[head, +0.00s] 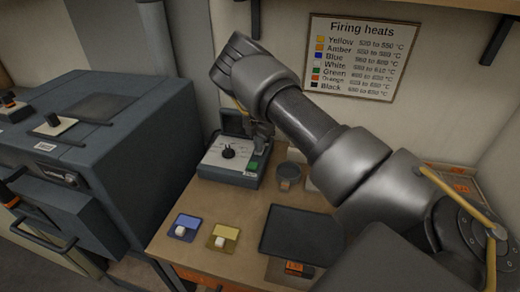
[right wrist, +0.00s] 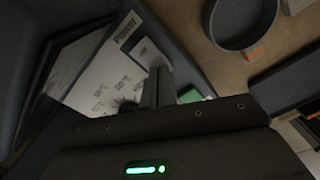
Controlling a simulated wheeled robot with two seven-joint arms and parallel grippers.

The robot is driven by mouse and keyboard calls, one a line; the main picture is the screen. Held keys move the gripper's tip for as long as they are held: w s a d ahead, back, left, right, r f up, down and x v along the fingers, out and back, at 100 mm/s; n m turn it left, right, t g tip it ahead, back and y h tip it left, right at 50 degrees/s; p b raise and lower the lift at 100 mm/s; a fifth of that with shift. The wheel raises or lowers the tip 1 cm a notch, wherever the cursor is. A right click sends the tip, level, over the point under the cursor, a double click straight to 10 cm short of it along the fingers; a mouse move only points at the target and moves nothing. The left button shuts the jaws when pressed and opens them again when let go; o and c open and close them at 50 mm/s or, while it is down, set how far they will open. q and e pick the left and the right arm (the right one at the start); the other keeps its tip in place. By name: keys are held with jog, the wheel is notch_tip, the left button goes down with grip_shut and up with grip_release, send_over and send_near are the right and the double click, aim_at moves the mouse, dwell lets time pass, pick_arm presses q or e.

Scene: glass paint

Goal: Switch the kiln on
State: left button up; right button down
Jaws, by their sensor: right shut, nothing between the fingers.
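A control box (head: 222,172) with a pale sloping panel, a black dial (head: 228,151) and a green switch (head: 253,166) stands at the back left of the table. The wrist view shows its panel (right wrist: 92,72) close up, with printed lettering, and part of the green switch (right wrist: 190,95). My right gripper (head: 262,142) reaches down to the panel's right side, close by the switch. Its fingers (right wrist: 158,82) are shut and empty; I cannot tell whether they touch the panel. The large blue-grey kiln (head: 130,150) stands left of the table. My left gripper is out of view.
A blue tile (head: 185,222) and a yellow tile (head: 225,231), each with a white block, lie on the table (head: 195,262). A dark tray (head: 298,232) lies to their right. A round dark pot (head: 290,172) stands right of the control box. A firing-heats chart (head: 362,55) hangs behind.

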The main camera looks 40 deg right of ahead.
jog(key=shift+f, duration=0.15)
jog(key=shift+r+p, duration=0.5)
jog(key=shift+r, duration=0.3)
jog(key=shift+r+p, duration=1.8)
jog(key=shift+r, duration=0.95)
